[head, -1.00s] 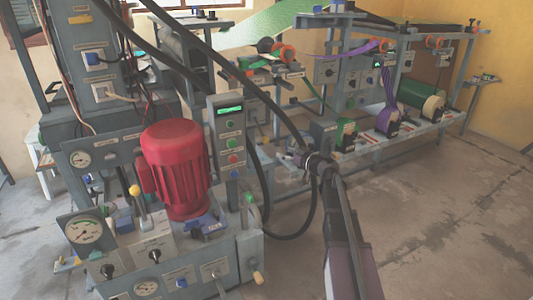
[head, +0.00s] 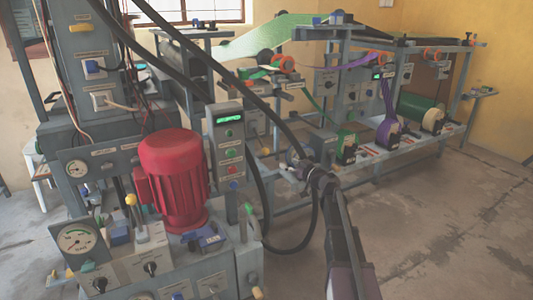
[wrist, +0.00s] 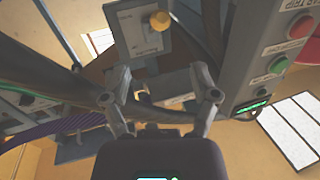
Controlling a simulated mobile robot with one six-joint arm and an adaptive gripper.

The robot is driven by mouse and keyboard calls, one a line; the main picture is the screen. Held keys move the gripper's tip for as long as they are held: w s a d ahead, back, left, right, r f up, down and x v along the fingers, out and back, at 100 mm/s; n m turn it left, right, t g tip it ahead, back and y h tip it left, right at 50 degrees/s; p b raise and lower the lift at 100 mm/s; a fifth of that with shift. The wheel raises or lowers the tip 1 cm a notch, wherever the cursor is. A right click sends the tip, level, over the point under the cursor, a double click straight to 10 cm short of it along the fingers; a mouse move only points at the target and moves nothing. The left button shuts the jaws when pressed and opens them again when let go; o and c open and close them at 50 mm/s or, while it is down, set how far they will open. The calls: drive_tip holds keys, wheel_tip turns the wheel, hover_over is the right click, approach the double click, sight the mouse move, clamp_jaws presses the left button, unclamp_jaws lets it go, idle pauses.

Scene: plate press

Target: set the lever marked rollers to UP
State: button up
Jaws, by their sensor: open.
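My gripper (wrist: 160,98) is open and empty in the wrist view, its two fingers apart. In the head view my gripper (head: 293,165) is beyond the control post, in front of the frame with the rolls, small and partly hidden by its own wrist. No label reading rollers is legible, so I cannot tell which lever is the marked one. A lever with a yellow knob (head: 131,200) stands upright on the near machine, left of the red motor. In the wrist view a round yellow knob (wrist: 160,21) sits on a grey plate ahead of the fingers.
The red motor (head: 174,178) and a control post (head: 229,150) with a lit display stand on the near machine. Black hoses cross ahead of it. Floor (head: 450,220) at right is clear.

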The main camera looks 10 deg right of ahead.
sight(266, 151)
drive_tip(key=x, duration=1.3)
clamp_jaws()
